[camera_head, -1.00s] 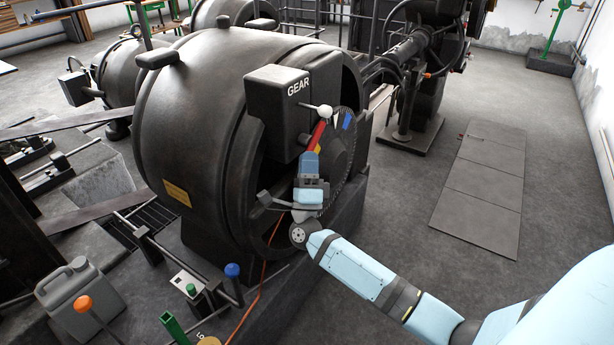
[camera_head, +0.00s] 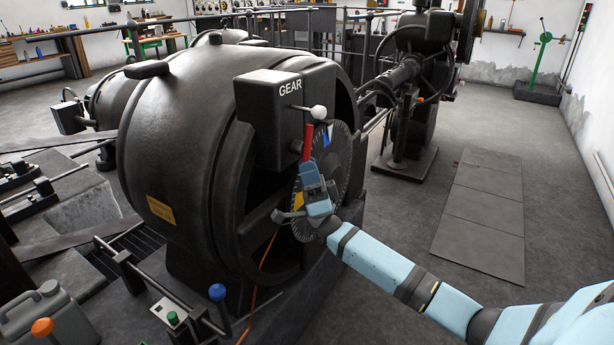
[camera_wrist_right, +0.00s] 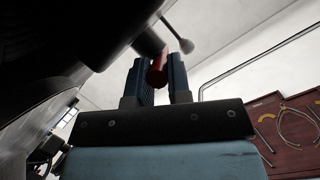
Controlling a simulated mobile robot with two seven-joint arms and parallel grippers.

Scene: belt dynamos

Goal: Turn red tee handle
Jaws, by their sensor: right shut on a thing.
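The fingers and wrist hide the lower part of the handle in the head view. My left gripper is not in view.
White, blue and yellow marks show on the disc. A blue-knobbed lever (camera_head: 217,292) stands at the front left.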

